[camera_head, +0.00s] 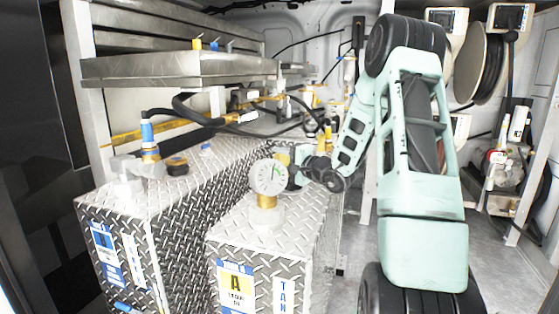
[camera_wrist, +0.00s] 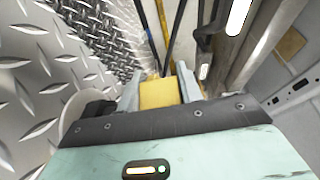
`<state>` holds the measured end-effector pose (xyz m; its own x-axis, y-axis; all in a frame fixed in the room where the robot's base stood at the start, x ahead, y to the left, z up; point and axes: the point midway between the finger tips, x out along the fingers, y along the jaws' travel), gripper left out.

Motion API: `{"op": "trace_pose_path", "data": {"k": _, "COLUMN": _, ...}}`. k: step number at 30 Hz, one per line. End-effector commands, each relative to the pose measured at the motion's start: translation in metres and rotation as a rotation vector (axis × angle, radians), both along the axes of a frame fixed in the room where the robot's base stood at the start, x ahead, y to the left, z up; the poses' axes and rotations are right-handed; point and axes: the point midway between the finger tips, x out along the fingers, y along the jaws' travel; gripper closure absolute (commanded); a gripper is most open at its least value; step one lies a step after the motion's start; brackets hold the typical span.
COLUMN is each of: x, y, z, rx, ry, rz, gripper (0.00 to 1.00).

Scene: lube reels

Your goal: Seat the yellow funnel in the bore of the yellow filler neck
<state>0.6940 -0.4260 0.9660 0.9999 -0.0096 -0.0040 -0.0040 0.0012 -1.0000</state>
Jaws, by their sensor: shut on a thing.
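My gripper (camera_wrist: 158,75) is shut on a yellow piece (camera_wrist: 160,94), which sits between the two pale fingers in the wrist view. I take it to be the yellow funnel, but its cone and spout do not show clearly. In the head view a bit of yellow (camera_head: 282,159) shows behind the gauge, at my gripper (camera_head: 296,166), above the tread-plate tanks. The gauge partly hides it. A low dark fitting with an orange-yellow rim (camera_head: 177,166) is on top of the left tank. I cannot tell whether it is the yellow filler neck.
A pressure gauge (camera_head: 268,178) on a brass stem stands on the front tank (camera_head: 240,232), close to my gripper. A blue-topped fitting (camera_head: 148,137) stands on the left tank. A metal shelf (camera_head: 170,70) and dark hoses (camera_head: 190,115) hang above. Hose reels (camera_head: 478,70) are at the right.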

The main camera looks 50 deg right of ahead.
Motion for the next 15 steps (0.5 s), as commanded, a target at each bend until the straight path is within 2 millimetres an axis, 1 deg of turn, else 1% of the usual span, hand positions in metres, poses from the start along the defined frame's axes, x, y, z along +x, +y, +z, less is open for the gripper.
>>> {"op": "trace_pose_path", "data": {"k": 15, "x": 0.0000, "y": -0.0003, "z": -0.0116, "rx": -0.001, "ry": -0.001, "rz": 0.000, "gripper": 1.00}}
